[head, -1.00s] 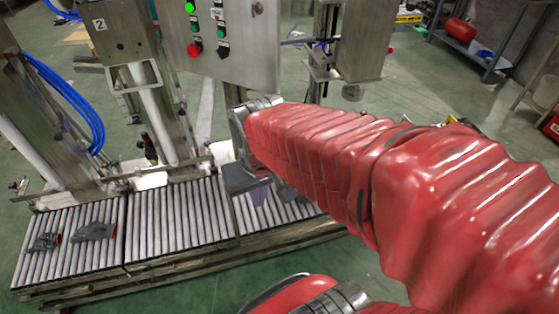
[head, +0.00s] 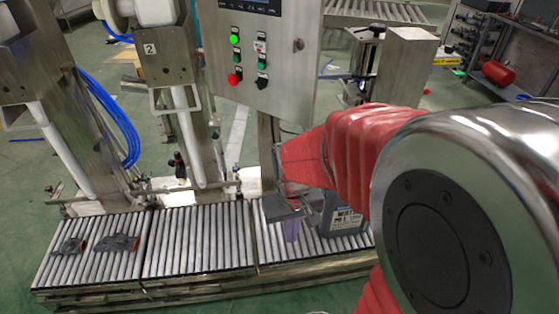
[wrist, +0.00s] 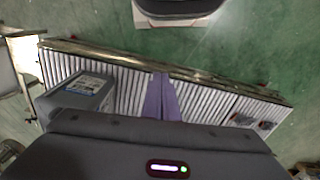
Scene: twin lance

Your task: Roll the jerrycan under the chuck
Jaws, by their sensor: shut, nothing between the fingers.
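The jerrycan (head: 343,217) is grey with a white and blue label. It stands upright on the right section of the roller conveyor (head: 205,240), partly covered by my red-sleeved arm in the head view. It also shows in the wrist view (wrist: 84,92), left of my fingers. My gripper (head: 291,230) has purple fingers pointing down over the rollers, just left of the jerrycan in the head view. In the wrist view the fingers (wrist: 161,98) are together and empty. I cannot tell whether they touch the jerrycan. The chuck cannot be made out; my arm hides part of the right station.
Two dark grey pieces, one left (head: 69,246) and one right (head: 118,243), lie on the left rollers. A control box (head: 262,60) hangs behind the conveyor, with steel columns and white tubes to its left. The rollers between the dark pieces and my gripper are clear.

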